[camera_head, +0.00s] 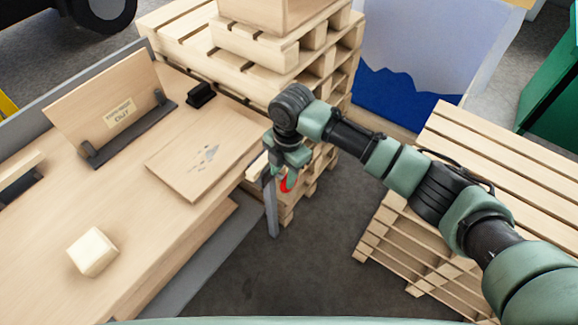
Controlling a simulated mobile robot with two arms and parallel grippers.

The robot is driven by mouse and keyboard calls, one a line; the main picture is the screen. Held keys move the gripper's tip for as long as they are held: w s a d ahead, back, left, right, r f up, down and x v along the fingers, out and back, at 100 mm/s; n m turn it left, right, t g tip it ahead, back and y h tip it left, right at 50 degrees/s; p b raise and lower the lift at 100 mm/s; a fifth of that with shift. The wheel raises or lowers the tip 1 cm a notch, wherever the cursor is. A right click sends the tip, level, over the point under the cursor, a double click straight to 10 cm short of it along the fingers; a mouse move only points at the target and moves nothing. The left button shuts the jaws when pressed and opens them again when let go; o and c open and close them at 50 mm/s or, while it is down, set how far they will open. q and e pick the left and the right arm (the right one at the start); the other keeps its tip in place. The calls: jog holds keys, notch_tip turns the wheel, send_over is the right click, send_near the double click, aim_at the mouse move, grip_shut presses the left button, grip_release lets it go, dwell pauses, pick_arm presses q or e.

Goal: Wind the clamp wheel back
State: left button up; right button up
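A grey upright bar (271,208) stands at the right edge of the wooden bench, below my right gripper. A small red curved part (287,184), which may be the clamp wheel, shows just under the gripper; most of it is hidden. My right gripper (283,168) points down at this spot, beside the bench edge, with my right arm reaching in from the right. Its fingers are largely hidden by the wrist, so I cannot tell whether they are open or shut, or touching the red part. My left gripper is not in view.
The bench (180,235) bears a flat board (200,165), a pale block (92,252), a black item (201,95) and a propped sign board (115,100). Stacked pallets (330,75) stand behind the gripper; another pallet stack (400,245) stands at right. Grey floor (310,260) lies between.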

jog(key=r, duration=0.1)
jog(key=w+d+n, duration=0.1)
jog(key=w+r+h, duration=0.1)
jog(key=shift+d+r+n, duration=0.25)
jog(key=shift+r+n, duration=0.05)
jog(key=shift+r, duration=0.05)
jog(key=shift+w+f, duration=0.15)
jog(key=shift+f, duration=0.1)
notch_tip(320, 180, down, 7)
jog(key=shift+f+p, duration=0.1)
jog(key=shift+p, duration=0.5)
grip_shut()
